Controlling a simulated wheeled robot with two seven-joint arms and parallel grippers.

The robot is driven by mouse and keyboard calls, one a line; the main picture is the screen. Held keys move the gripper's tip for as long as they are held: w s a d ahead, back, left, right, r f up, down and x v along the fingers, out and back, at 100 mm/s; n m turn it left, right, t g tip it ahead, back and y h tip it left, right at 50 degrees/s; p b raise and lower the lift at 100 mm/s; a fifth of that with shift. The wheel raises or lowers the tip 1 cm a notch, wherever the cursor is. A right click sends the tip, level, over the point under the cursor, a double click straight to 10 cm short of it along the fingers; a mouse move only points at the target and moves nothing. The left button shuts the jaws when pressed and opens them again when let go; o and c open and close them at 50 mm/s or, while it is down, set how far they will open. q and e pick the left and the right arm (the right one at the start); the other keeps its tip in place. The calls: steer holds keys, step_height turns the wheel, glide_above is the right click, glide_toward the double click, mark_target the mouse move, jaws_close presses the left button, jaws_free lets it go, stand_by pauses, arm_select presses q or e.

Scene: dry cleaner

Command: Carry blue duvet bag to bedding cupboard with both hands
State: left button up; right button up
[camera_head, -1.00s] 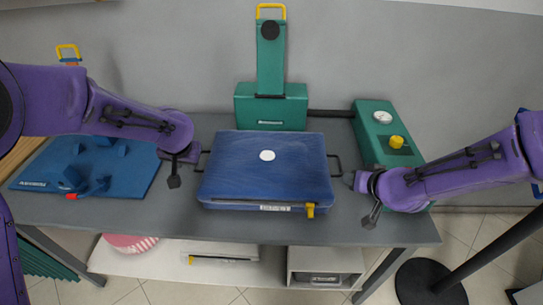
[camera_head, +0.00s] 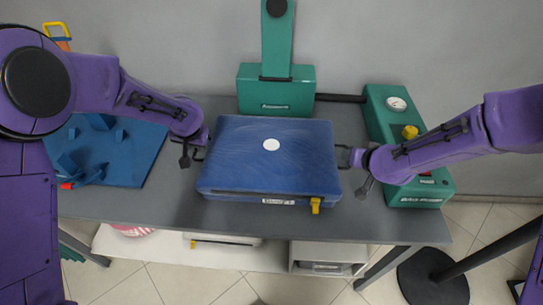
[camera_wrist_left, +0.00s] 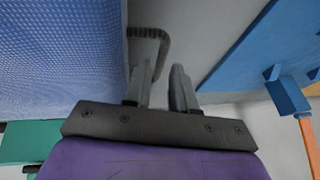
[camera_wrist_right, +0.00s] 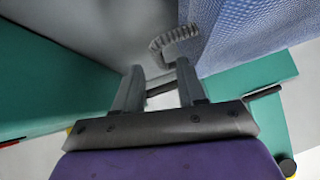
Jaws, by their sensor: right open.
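The blue duvet bag (camera_head: 300,165) lies flat on the grey table, with a white round mark on top, a yellow tag at its front edge and a dark handle on each short side. My left gripper (camera_head: 197,148) is at its left handle; in the left wrist view the fingers (camera_wrist_left: 160,75) are apart, with the handle loop (camera_wrist_left: 150,34) reaching down between the tips. My right gripper (camera_head: 345,157) is at the right handle; in the right wrist view its fingers (camera_wrist_right: 160,75) are open, with the handle (camera_wrist_right: 172,38) at the tips. I see no bedding cupboard I can name.
A green press-like stand (camera_head: 277,92) is close behind the bag. A green box with a gauge (camera_head: 390,130) stands at the right, beside my right arm. A blue board (camera_head: 125,155) lies at the left. A black round floor base (camera_head: 430,280) stands at the lower right. Tiled floor shows in front.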

mark_target(196, 150)
arm_select(q)
steer(key=shift+x, duration=2.4)
arm_select(e)
steer(key=shift+x, duration=2.4)
arm_select(q)
steer(key=shift+s, duration=0.1)
arm_select(e)
steer(key=shift+s, duration=0.1)
steer(key=shift+r, duration=0.1)
arm_select(q)
steer(key=shift+s, duration=0.1)
jaws_close()
arm_select(e)
steer(key=c, duration=0.6)
jaws_close()
